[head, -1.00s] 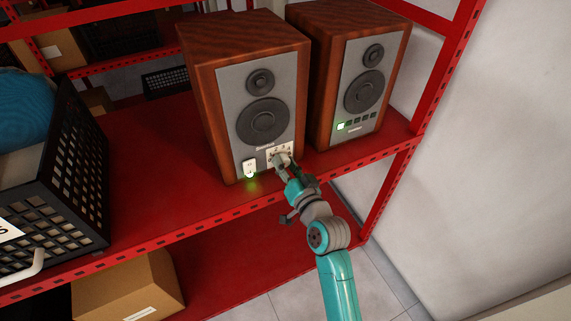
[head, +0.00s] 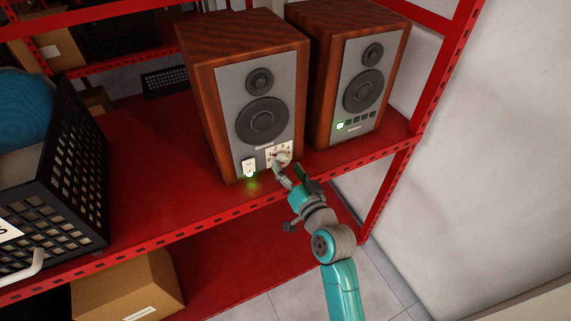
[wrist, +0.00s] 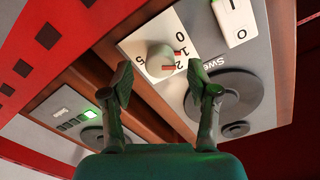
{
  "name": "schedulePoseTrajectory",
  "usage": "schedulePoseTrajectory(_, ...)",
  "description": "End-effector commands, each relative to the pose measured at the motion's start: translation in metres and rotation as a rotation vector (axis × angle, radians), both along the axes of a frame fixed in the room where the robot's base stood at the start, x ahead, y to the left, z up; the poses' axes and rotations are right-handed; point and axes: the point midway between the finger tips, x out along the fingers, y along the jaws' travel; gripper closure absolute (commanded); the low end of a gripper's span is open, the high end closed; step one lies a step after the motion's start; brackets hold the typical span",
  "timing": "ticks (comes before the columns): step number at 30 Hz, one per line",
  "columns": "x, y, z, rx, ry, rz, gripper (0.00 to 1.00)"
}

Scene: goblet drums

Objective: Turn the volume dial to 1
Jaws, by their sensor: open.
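The volume dial (head: 283,159) is a pale round knob on a white numbered plate, low on the front of the left wooden speaker (head: 229,110). In the wrist view, the dial (wrist: 160,59) has red marking on the side by the printed 1 and 2; I cannot tell exactly which number it points at. My gripper (head: 291,173) is open and empty, just in front of the dial. In the wrist view, my gripper's fingertips (wrist: 160,82) are spread apart, with the dial seen beyond the gap between them. No grip on the dial shows.
A white rocker switch (head: 249,164) with a green light below it sits left of the dial plate. A second speaker (head: 325,75) with a row of small buttons stands to the right. The red shelf (head: 150,190) has a black crate (head: 85,160) at the left.

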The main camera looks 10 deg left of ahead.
Motion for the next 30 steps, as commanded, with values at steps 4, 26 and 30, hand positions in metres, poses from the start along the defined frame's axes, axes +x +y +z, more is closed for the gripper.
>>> schedulePoseTrajectory(4, -0.026, -0.016, -0.001, 0.000, 0.002, -0.001, 0.40)
schedulePoseTrajectory(26, -0.082, -0.052, 0.002, 0.000, 0.001, 0.001, 0.40)
schedulePoseTrajectory(30, -0.082, -0.052, 0.002, 0.000, 0.001, 0.001, 0.40)
